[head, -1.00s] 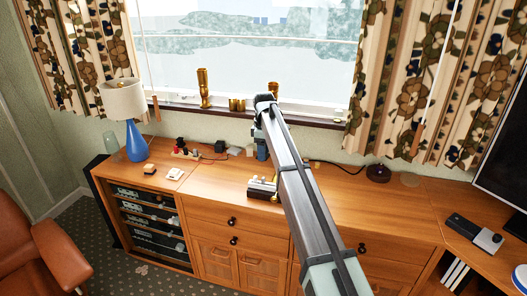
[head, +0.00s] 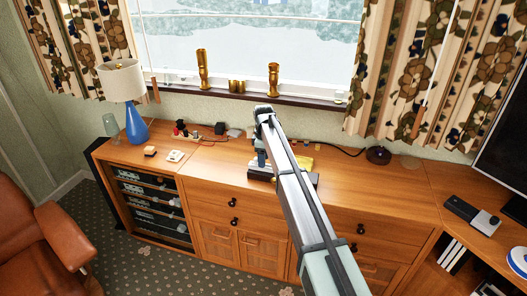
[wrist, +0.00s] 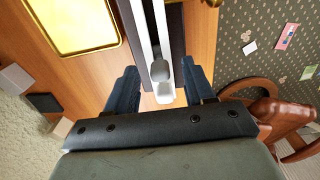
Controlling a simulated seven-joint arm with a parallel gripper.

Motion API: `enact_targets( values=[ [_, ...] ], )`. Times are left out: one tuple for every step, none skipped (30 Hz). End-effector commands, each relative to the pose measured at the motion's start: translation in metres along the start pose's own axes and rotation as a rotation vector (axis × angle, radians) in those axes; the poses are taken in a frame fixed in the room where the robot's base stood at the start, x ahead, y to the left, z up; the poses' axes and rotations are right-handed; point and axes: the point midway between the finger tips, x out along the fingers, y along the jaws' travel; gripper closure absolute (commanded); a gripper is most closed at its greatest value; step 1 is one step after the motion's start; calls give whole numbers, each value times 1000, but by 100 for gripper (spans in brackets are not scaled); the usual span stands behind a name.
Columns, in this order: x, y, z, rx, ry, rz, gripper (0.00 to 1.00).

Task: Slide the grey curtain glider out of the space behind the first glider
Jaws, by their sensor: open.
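In the wrist view a grey rounded glider (wrist: 160,69) sits near the rail's near end. A whiter piece (wrist: 166,93) is just below it in the picture; I cannot tell whether that is the first glider or an end piece. My gripper (wrist: 162,80) is open, with one dark blue finger on each side of these pieces, apparently not touching them. In the head view my gripper (head: 260,158) is low over the rail, partly hidden by my arm.
A gold tray (wrist: 72,22) lies beside the rail. The sideboard (head: 225,180) also carries a blue lamp (head: 136,130), small pale blocks (head: 174,156) and a dark round object (head: 378,155). The window sill (head: 300,102) runs behind. The wood right of my arm is mostly clear.

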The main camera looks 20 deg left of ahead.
Motion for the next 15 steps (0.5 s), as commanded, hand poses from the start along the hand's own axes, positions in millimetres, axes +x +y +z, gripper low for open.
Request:
enact_targets(
  values=[
    [4, 0, 0, 0, 0, 0, 47],
    [6, 0, 0, 0, 0, 0, 47],
    [8, 0, 0, 0, 0, 0, 47],
    [9, 0, 0, 0, 0, -1, 47],
    [10, 0, 0, 0, 0, -1, 47],
    [11, 0, 0, 0, 0, -1, 47],
    [12, 0, 0, 0, 0, -1, 47],
    [12, 0, 0, 0, 0, 0, 47],
    [12, 0, 0, 0, 0, 0, 47],
    [12, 0, 0, 0, 0, 0, 47],
    [12, 0, 0, 0, 0, 0, 47],
    [12, 0, 0, 0, 0, 0, 47],
    [12, 0, 0, 0, 0, 0, 47],
    [12, 0, 0, 0, 0, 0, 47],
    [12, 0, 0, 0, 0, 0, 48]
  ],
)
